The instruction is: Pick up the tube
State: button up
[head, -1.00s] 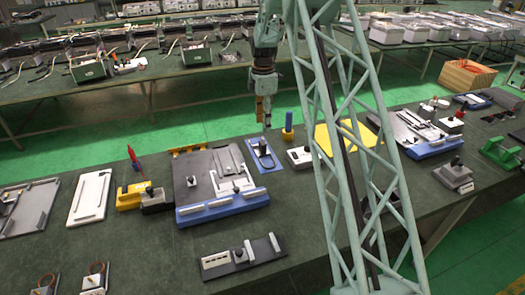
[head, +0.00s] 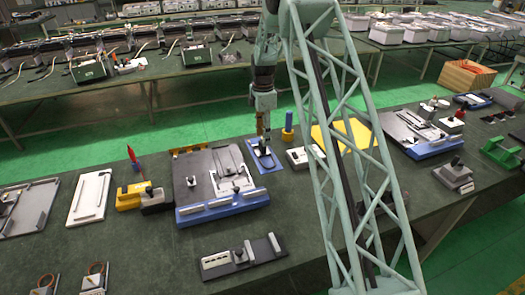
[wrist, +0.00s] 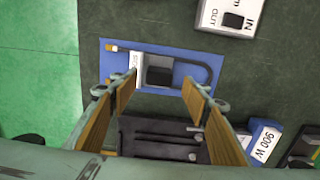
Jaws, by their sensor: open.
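A thin dark tube (wrist: 200,62), bent in a U at its right end, lies on a blue plate (wrist: 112,70) in the wrist view. A white labelled block and a black block (wrist: 160,70) stand on the plate; the tube runs around the black block. In the head view the blue plate (head: 271,164) is on the bench, with the tube too small to make out. My gripper (wrist: 160,85) is open, its two tan fingers pointing down over the plate with the black block seen between them. In the head view my gripper (head: 263,142) hangs just above the plate, empty.
A large dark fixture with a blue front (head: 222,206) stands left of the plate. A white box marked IN and OUT (wrist: 232,14) and a 900 W block (wrist: 264,138) are nearby. A blue cylinder on a yellow base (head: 288,124) stands close behind.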

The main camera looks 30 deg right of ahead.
jog(key=shift+w+a+f, duration=0.1)
jog(key=shift+f, duration=2.55)
jog(key=shift+c, duration=0.2)
jog(key=c, duration=1)
jog(key=shift+r, duration=0.2)
jog(key=shift+r, duration=4.9)
